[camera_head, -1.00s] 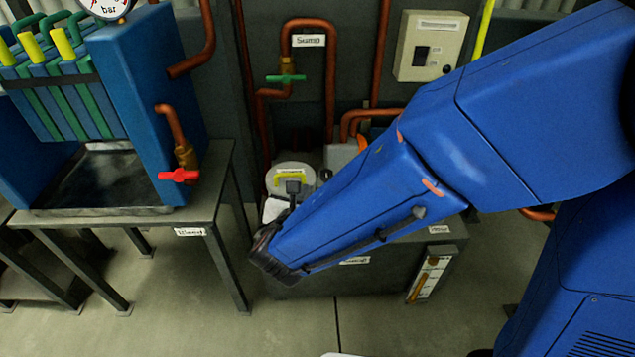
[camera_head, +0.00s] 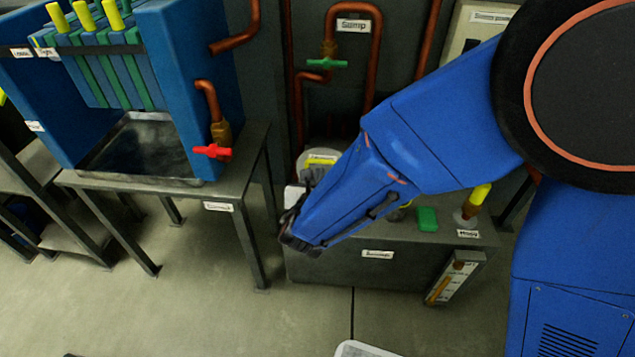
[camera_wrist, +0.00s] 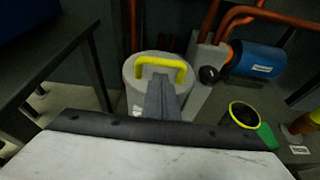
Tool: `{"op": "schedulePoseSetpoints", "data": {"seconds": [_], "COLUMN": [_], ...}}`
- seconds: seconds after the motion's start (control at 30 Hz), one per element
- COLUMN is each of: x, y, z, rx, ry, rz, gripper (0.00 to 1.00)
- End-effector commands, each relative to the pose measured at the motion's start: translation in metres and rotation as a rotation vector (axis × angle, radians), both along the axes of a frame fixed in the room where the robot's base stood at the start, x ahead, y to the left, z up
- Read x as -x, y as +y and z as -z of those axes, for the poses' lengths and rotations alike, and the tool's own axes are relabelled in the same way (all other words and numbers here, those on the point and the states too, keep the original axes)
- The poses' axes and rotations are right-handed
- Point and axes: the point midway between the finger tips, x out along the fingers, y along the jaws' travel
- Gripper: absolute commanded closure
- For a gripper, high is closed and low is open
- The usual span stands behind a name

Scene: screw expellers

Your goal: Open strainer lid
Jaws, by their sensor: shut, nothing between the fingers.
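The strainer lid (camera_wrist: 143,88) is a pale grey round cover with a yellow handle (camera_wrist: 163,62) on top, in the middle of the wrist view. It looks shut. In the head view the lid (camera_head: 308,164) shows partly behind my arm. My gripper (camera_wrist: 159,80) is shut and empty. Its dark tips overlap the near part of the lid just below the handle bar in the wrist view. I cannot tell whether they touch it. In the head view my gripper (camera_head: 309,177) is beside the lid's yellow handle, and my wrist hides part of it.
A grey bench with a blue press (camera_head: 190,90) and a red valve handle (camera_head: 212,151) stands left. A blue motor (camera_wrist: 255,60) and copper pipes lie behind right. Floor in front is open.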

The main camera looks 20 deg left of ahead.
Motion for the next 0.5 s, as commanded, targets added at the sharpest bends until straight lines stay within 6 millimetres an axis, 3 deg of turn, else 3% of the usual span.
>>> {"op": "schedulePoseSetpoints", "data": {"seconds": [0.2, 0.5], "x": [-0.015, -0.016], "y": [0.003, 0.004], "z": [0.005, 0.006], "rx": [0.000, 0.000], "ry": [0.000, 0.000], "rz": [0.001, 0.000], "gripper": [1.00, 1.00]}}
